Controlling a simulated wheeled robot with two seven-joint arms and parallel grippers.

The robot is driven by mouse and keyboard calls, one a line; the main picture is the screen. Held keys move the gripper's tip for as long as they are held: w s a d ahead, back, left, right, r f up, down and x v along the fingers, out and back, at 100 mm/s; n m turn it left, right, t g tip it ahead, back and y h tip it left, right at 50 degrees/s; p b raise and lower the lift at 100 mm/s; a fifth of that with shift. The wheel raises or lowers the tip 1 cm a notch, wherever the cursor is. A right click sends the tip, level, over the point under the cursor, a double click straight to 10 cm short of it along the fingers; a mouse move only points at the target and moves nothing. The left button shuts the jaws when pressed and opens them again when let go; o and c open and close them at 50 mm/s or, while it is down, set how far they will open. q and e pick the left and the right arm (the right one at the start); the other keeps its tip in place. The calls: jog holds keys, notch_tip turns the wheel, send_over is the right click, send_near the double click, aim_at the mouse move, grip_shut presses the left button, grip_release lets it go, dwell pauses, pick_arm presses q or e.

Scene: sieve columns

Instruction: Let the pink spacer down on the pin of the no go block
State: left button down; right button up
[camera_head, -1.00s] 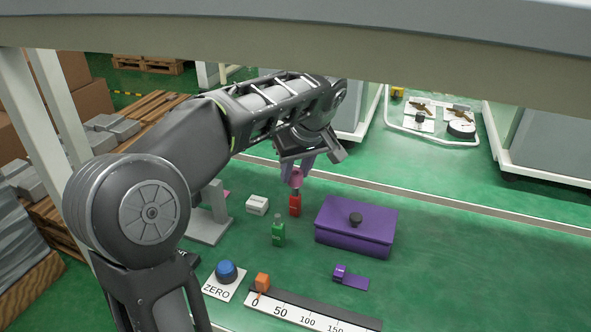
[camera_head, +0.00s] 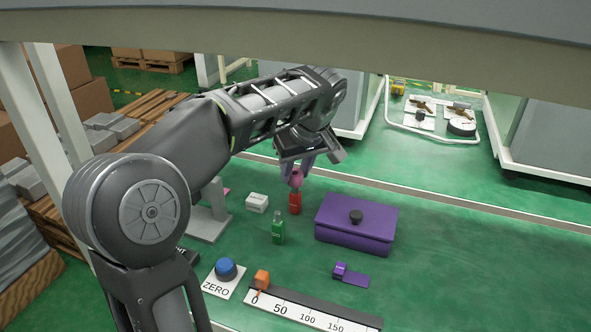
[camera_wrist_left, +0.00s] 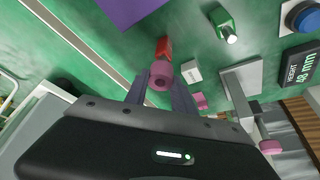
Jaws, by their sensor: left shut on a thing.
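The pink spacer (camera_head: 296,179), a short ring with a hole, is between the fingertips of my left gripper (camera_head: 297,172), which is shut on it. It also shows in the left wrist view (camera_wrist_left: 161,75). The red no go block (camera_head: 295,204) stands upright on the green table just below the spacer; it also shows in the left wrist view (camera_wrist_left: 163,47). The spacer is over the top of the block, close to it. The pin is mostly hidden, and I cannot tell whether the spacer is around it. My right gripper is not in view.
A green block (camera_head: 278,233) with a pin stands in front. A white block (camera_head: 257,204) and a grey stand (camera_head: 209,222) are left. A purple box (camera_head: 356,228) with a black knob is right. A blue button (camera_head: 226,270) and a ruler (camera_head: 303,314) lie nearer me.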

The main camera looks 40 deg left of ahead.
pick_arm(q)
jog(key=c, duration=1)
grip_release()
jog(key=shift+o, duration=0.2)
jog(key=shift+r, duration=0.1)
jog(key=p+v, duration=0.3)
jog(key=v, duration=0.4)
jog(key=shift+d+r+p, duration=0.2)
jog(key=shift+r+p, duration=0.05)
jog(key=shift+p, duration=0.05)
jog(key=shift+s+f, duration=0.1)
jog(key=shift+s, duration=0.05)
